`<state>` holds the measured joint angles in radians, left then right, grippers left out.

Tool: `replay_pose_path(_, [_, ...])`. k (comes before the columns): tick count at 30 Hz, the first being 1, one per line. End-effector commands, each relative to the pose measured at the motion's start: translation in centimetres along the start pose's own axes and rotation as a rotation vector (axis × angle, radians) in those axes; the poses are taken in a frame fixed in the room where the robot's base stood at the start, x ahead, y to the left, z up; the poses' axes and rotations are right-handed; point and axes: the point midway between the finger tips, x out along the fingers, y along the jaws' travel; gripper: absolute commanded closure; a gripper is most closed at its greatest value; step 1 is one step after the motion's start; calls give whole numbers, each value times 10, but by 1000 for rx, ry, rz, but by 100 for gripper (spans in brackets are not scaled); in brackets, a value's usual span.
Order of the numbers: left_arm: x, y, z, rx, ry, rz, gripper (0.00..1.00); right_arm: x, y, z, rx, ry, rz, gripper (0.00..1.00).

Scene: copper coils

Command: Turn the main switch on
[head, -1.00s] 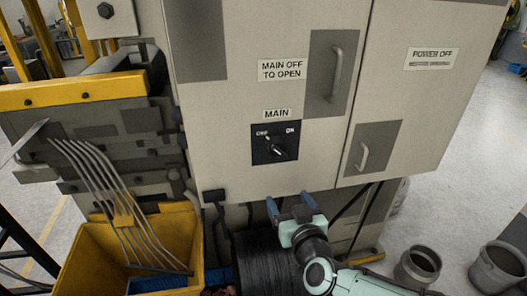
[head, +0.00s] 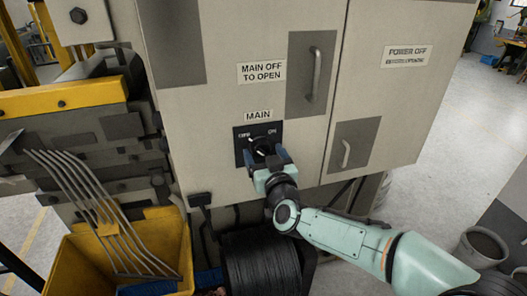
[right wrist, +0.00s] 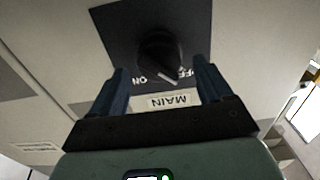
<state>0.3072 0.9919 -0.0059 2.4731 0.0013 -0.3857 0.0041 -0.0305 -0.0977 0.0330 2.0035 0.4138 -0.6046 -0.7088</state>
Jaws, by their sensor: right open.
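The main switch is a black rotary knob (right wrist: 160,52) on a black square plate (head: 240,152), below the MAIN label (head: 258,115) on the grey cabinet door. OFF is printed at its upper left and ON at its upper right; its pale pointer mark appears on the OFF side. My right gripper (head: 264,160) is in front of the switch and hides its lower part. In the right wrist view my right gripper (right wrist: 160,68) is open, with the knob between the lines of its two blue fingers, near the tips. Contact cannot be told. My left gripper is out of view.
The cabinet (head: 205,110) has two recessed handles (head: 316,75) (head: 346,153) right of the switch. A yellow bin (head: 75,265) with bent metal rods (head: 95,205) stands at lower left. A black coil (head: 262,265) lies below the cabinet. A bucket (head: 480,248) stands at right.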

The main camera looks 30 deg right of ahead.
Motion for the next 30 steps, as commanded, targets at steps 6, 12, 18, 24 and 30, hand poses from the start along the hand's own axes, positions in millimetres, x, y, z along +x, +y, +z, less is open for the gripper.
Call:
replay_pose_path(6, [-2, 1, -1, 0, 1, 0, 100, 11, 0, 1, -1, -1, 0, 21])
replay_pose_path(12, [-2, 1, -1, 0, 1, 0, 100, 11, 0, 1, 0, -1, 0, 21])
replay_pose_path(18, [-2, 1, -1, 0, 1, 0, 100, 11, 0, 1, 0, -1, 0, 75])
replay_pose_path(24, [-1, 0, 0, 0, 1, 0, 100, 11, 0, 1, 7, -1, 0, 75])
replay_pose_path(30, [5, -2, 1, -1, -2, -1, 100, 11, 0, 2, 64, -1, 0, 75])
